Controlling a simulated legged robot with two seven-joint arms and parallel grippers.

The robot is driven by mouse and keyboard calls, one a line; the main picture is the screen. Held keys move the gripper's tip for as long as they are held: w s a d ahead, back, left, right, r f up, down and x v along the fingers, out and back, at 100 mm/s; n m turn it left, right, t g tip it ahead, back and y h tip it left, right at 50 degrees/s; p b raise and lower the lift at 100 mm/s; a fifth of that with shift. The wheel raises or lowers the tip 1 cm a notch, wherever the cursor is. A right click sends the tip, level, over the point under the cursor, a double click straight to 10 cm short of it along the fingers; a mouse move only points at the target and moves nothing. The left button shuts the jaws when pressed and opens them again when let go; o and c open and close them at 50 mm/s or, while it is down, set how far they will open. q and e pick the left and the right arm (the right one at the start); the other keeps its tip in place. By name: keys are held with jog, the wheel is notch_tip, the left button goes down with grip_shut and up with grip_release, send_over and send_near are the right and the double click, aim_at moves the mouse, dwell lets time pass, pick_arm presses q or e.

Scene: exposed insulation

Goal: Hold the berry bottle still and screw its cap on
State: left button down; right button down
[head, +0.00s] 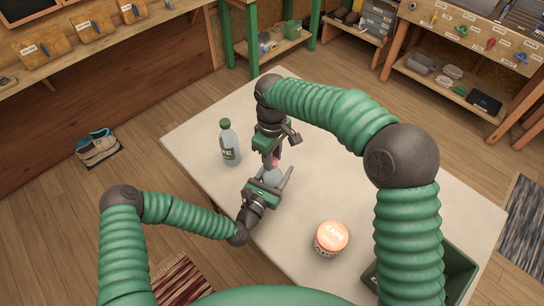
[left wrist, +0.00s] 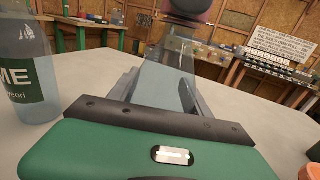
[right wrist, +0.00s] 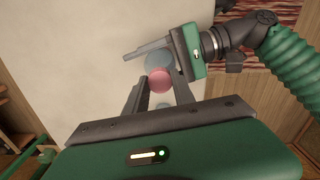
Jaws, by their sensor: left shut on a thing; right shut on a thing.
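The berry bottle (head: 272,176) is clear bluish and stands on the table, its body also showing in the left wrist view (left wrist: 165,82). My left gripper (head: 273,181) is shut around its body. The pink cap (right wrist: 159,80) is at the bottle's mouth, between the fingers of my right gripper (right wrist: 160,92). The cap also shows at the top edge of the left wrist view (left wrist: 190,7). My right gripper is shut on the cap from above. Whether the cap is seated on the thread cannot be told.
A second clear bottle with a green cap and green label (head: 229,146) stands to the left, close to my left gripper. A jar with an orange lid marked CAPS (head: 331,238) stands to the right. A dark green bin (head: 462,268) is at the right edge. The table's (head: 330,180) middle right is clear.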

jog(key=c, duration=1.4)
grip_release()
jog(key=shift+w+a, duration=0.1)
pick_arm(q)
jog(key=shift+d, duration=0.15)
pick_arm(e)
jog(key=o, duration=0.4)
jog(key=shift+o, duration=0.2)
notch_tip(320, 180, up, 12)
pick_arm(q)
jog(key=shift+c, duration=2)
grip_release()
